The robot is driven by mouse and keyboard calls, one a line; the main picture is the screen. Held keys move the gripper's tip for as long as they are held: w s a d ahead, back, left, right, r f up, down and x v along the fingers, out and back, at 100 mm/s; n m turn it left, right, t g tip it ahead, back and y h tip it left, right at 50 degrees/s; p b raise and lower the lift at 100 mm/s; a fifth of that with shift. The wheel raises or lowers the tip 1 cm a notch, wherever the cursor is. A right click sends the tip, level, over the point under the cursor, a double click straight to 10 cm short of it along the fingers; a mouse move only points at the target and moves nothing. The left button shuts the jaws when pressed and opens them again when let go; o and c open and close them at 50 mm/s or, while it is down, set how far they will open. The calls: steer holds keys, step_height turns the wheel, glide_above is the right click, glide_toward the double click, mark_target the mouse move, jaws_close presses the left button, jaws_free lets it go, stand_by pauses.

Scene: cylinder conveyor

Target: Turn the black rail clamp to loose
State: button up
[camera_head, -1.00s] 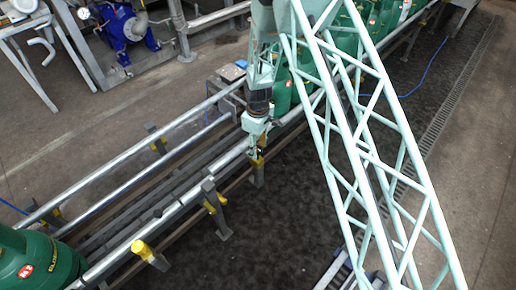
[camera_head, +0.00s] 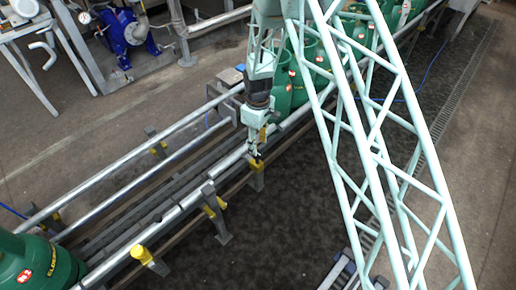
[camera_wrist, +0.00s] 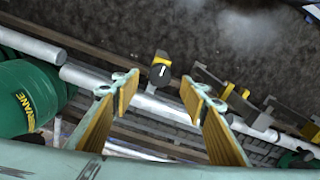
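The rail clamp (camera_wrist: 161,68) shows in the wrist view as a small dark knob with a white pointer mark and a yellow part behind it. It sits at the far side of the silver rail (camera_wrist: 171,109). My gripper (camera_wrist: 158,92) is open, with yellow-padded fingers on either side of the picture. The clamp appears between and slightly beyond the fingertips, with no visible contact. In the head view, my gripper (camera_head: 255,152) is over the near rail by a yellow-topped post (camera_head: 257,164). The clamp cannot be made out clearly there.
A green gas cylinder (camera_wrist: 26,98) stands left in the wrist view. Several green cylinders (camera_head: 299,90) stand on the conveyor behind my arm. Yellow-capped rail brackets (camera_head: 141,250) line the near rail. The dark floor (camera_head: 285,215) in front is clear.

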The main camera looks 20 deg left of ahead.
steer(key=shift+r, duration=2.95)
